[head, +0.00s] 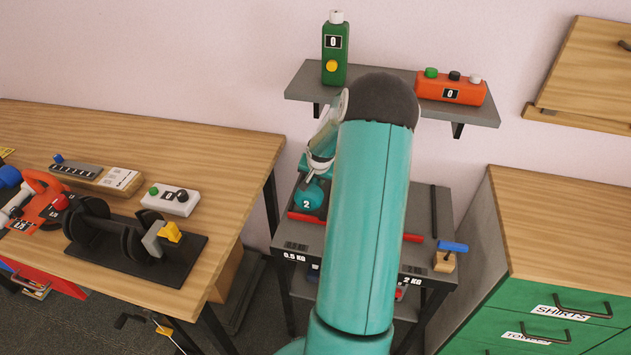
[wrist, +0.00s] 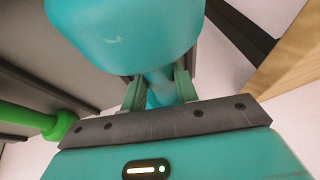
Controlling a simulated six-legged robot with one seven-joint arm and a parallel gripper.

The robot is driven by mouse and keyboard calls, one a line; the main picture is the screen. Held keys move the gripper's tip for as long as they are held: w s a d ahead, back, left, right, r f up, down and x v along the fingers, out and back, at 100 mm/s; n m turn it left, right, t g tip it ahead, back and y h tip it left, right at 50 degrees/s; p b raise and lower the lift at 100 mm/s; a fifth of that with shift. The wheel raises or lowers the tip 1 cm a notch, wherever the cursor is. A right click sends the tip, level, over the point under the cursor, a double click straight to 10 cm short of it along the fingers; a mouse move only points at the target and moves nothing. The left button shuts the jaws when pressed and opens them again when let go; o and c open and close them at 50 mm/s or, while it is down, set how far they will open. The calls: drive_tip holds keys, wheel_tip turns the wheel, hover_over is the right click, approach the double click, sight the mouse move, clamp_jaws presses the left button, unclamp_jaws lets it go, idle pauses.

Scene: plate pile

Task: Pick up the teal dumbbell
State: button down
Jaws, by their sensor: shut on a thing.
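The teal dumbbell (head: 308,196) is above the grey rack in the middle of the head view, with a "2" on its end. In the wrist view one large rounded teal end (wrist: 125,35) fills the upper middle. My gripper (wrist: 160,90) is shut on its handle, which shows between the two green fingers. The gripper's fingers are hard to see in the head view, and my arm covers much of the rack there. Whether the dumbbell touches the rack I cannot tell.
The grey rack (head: 312,238) carries weight labels and red bars. A shelf (head: 390,100) above holds a green bottle (head: 335,55) and an orange box (head: 452,90). A wooden table (head: 140,130) stands left, green drawers (head: 560,320) right. A bright green object (wrist: 45,121) shows in the wrist view.

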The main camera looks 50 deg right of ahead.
drive_tip(key=w+a+r, duration=0.2)
drive_tip(key=a+r, duration=0.4)
drive_tip(key=w+a+r, duration=0.3)
drive_tip(key=a+r, duration=0.3)
drive_tip(key=shift+w+a, duration=0.35)
drive_tip(key=shift+a, duration=0.05)
drive_tip(key=shift+s, duration=0.1)
